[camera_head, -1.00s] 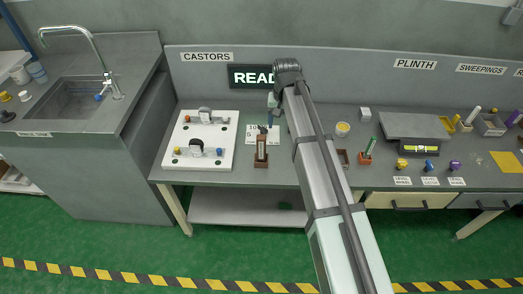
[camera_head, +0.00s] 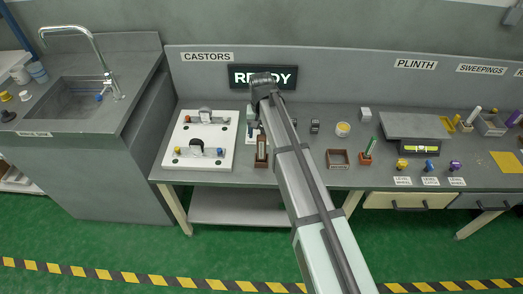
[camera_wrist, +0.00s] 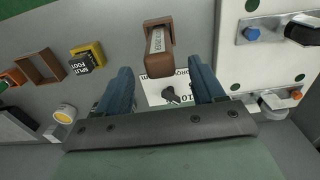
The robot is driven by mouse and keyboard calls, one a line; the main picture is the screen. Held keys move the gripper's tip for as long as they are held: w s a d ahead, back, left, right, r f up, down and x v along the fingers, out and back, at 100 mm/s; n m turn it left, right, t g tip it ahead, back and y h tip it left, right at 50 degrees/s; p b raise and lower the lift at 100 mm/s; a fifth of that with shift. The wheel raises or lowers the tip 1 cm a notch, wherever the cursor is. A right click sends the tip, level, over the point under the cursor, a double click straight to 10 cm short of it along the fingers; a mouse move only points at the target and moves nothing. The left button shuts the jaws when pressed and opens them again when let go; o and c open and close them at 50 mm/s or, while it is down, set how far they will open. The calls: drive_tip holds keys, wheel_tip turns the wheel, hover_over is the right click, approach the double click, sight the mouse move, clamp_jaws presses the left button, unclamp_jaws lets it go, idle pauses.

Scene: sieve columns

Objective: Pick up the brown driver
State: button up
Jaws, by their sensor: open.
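A dark knob-like piece (camera_wrist: 170,95) sits over a white lettered card (camera_wrist: 153,92) just beyond the block. My gripper (camera_wrist: 163,90) is open, with its blue fingers apart on either side of the card and the dark piece. Nothing is held. In the head view my arm partly covers this spot.
A white plate with brackets and knobs (camera_head: 181,140) lies left of the block. A sign (camera_head: 290,77) stands behind.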

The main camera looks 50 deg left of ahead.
sight(262, 151)
drive_tip(key=shift+f, duration=2.7)
drive_tip(key=c, duration=1.2)
drive_tip(key=shift+o, duration=0.2)
drive_tip(key=shift+r, duration=0.1)
